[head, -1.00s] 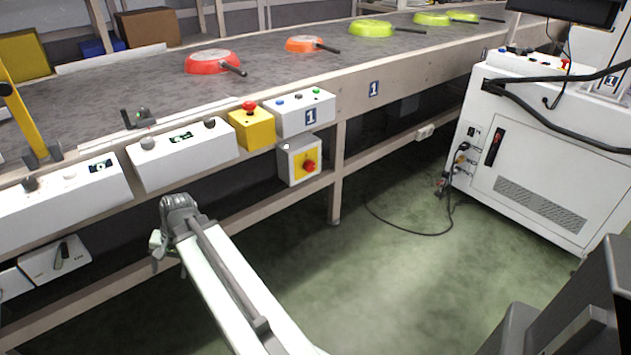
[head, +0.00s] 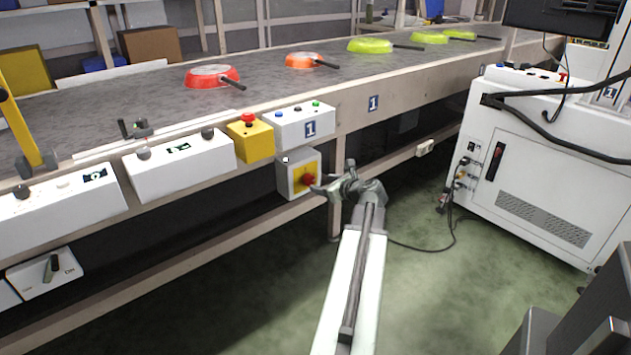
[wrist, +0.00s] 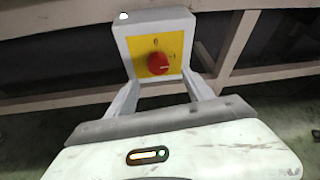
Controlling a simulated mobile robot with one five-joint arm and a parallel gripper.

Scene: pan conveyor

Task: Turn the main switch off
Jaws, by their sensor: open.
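The main switch is a red rotary knob (head: 308,180) on a yellow plate, on the front of a light grey box (head: 286,178) under the conveyor edge. In the wrist view the knob (wrist: 158,63) is near the upper middle, with small marks above it and to its right. I cannot clearly tell which mark it points to. My gripper (head: 332,180) is just right of the knob in the head view. In the wrist view its open fingers (wrist: 160,80) lie either side below the knob, with nothing between them. Contact with the knob is not visible.
Above the box are a yellow box with a red button (head: 249,136) and a white button panel (head: 304,124). A table leg (head: 334,220) stands close to my arm. Several pans rest on the conveyor (head: 150,105). A white cabinet (head: 540,170) stands right, with a cable on the floor.

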